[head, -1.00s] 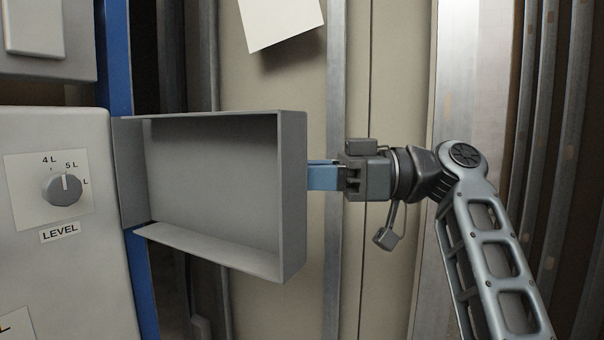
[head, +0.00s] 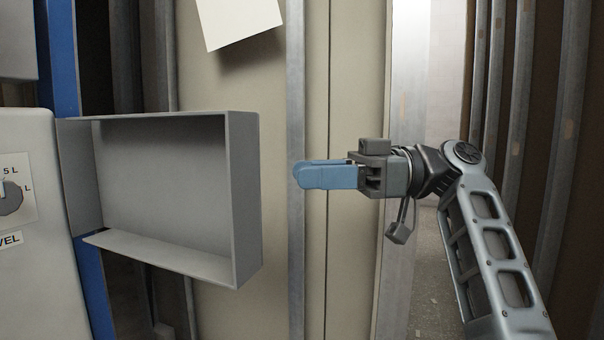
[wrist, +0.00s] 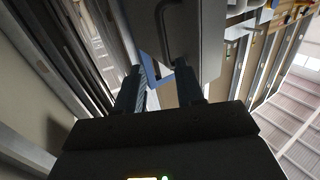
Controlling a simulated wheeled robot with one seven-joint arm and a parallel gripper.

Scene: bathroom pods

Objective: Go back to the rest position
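My gripper (head: 300,174) has blue fingers and points left in the head view, with a clear gap between its tips and the grey open panel. In the wrist view my gripper (wrist: 160,82) shows its two fingers apart with nothing held between them. The grey panel (head: 246,200) is a shallow tray-like door, swung out from the pale cabinet, its hollow side facing me. In the wrist view the same panel (wrist: 205,45) shows its outer face with a dark handle (wrist: 168,30) ahead of the fingers.
The pale cabinet (head: 35,270) with a level knob (head: 10,197) stands at the left beside a blue post (head: 60,60). A paper sheet (head: 240,20) hangs on the beige wall. Metal studs (head: 490,80) line the right. Open floor (head: 435,275) shows behind my arm.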

